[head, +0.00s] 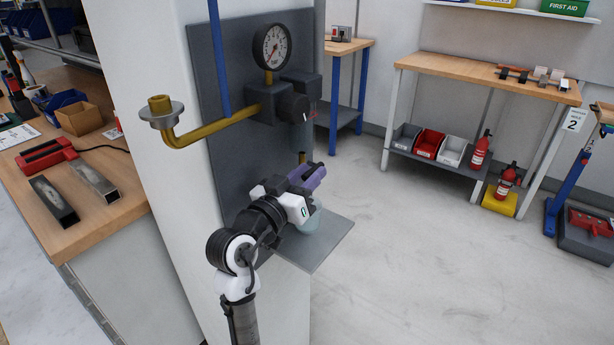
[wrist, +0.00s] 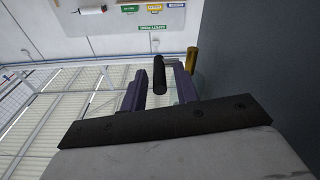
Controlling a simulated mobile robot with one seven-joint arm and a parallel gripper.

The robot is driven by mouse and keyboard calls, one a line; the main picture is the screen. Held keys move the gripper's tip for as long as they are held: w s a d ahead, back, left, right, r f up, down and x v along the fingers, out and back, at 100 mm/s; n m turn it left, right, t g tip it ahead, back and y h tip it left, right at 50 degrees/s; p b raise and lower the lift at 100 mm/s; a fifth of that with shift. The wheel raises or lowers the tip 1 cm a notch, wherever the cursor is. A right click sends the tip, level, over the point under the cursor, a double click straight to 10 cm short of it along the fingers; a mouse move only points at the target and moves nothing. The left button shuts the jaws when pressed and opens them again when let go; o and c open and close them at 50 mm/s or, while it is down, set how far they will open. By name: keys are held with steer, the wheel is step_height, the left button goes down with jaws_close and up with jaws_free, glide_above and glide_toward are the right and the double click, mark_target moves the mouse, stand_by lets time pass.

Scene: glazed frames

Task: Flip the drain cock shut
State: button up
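The drain cock shows in the wrist view as a brass body (wrist: 192,60) with a black cylindrical lever grip (wrist: 159,74) reached by a short arm. In the head view its brass part (head: 302,157) shows below the filter bowl (head: 303,135); the lever is hidden there behind my gripper. My gripper (head: 312,174) has purple fingers and is at the cock, in front of the grey panel. In the wrist view my gripper (wrist: 159,82) is open, one finger on each side of the black grip, with visible gaps. Contact is not seen.
The grey back panel (head: 230,130) stands close beside the gripper. A pressure gauge (head: 272,47) and a brass pipe (head: 215,125) are above. A pale cup (head: 309,222) stands on a grey shelf (head: 325,245) below.

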steer(key=shift+o, duration=0.2)
steer(key=b+v, duration=0.4)
steer(key=v, duration=0.9)
steer(key=shift+s+a, duration=0.15)
steer(key=shift+s, duration=0.25)
steer(key=shift+f, duration=0.15)
